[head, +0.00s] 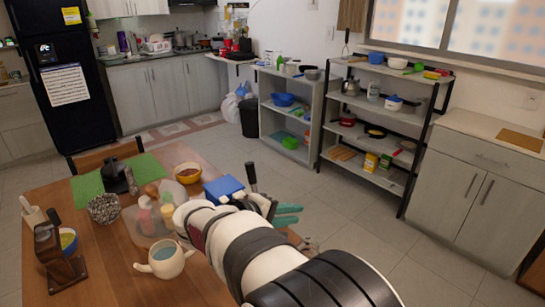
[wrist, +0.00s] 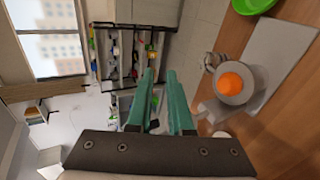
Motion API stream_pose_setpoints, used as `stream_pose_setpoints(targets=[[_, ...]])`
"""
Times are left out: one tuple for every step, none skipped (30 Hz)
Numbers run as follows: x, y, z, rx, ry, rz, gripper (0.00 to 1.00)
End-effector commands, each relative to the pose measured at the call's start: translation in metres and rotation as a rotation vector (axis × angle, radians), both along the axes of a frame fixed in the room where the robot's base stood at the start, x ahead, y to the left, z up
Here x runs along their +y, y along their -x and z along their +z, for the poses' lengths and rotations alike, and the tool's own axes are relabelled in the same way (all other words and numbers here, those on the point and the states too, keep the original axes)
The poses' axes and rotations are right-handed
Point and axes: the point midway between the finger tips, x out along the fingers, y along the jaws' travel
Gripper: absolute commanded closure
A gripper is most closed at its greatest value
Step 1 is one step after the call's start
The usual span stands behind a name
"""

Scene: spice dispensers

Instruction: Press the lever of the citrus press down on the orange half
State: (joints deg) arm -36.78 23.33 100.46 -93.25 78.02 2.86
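In the wrist view, the orange half (wrist: 230,83) sits in the pale round cup of the citrus press (wrist: 245,97), to the right of my fingers and apart from them. In the head view, a dark upright handle (head: 252,178) shows just beyond my wrist. It may be the press lever, but I cannot tell for sure. My arm hides most of what stands below it. My gripper (head: 288,214) has teal fingers, which also show in the wrist view (wrist: 160,75). There is a gap between them with nothing in it, and they do not touch the press.
A pale board (wrist: 282,58) and a green bowl (wrist: 253,4) lie near the press. On the wooden table (head: 115,280) stand a white two-handled pot (head: 163,262), a blue item (head: 222,190) and a wooden holder (head: 58,268). Open floor lies beyond the table.

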Motion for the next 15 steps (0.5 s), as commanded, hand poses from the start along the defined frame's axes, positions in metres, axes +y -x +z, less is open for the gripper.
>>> stream_pose_setpoints(targets=[[0.055, -0.025, -0.002, -0.057, 0.103, 0.154, 0.92], [0.084, -0.036, -0.001, -0.095, 0.156, 0.236, 0.98], [0.119, -0.045, 0.000, -0.141, 0.212, 0.326, 1.00], [0.140, -0.048, 0.001, -0.169, 0.245, 0.381, 1.00], [0.158, -0.051, 0.001, -0.194, 0.271, 0.425, 1.00], [0.175, -0.052, 0.001, -0.217, 0.297, 0.468, 1.00], [0.184, -0.052, 0.000, -0.230, 0.310, 0.490, 1.00], [0.190, -0.053, 0.001, -0.240, 0.319, 0.505, 1.00], [0.194, -0.056, 0.000, -0.245, 0.326, 0.515, 1.00], [0.194, -0.058, 0.000, -0.246, 0.328, 0.518, 1.00], [0.193, -0.062, 0.000, -0.248, 0.328, 0.517, 1.00], [0.190, -0.068, 0.000, -0.247, 0.328, 0.514, 1.00], [0.188, -0.073, -0.001, -0.247, 0.328, 0.514, 1.00], [0.186, -0.079, -0.002, -0.246, 0.328, 0.513, 1.00], [0.184, -0.088, -0.003, -0.246, 0.327, 0.512, 1.00]])
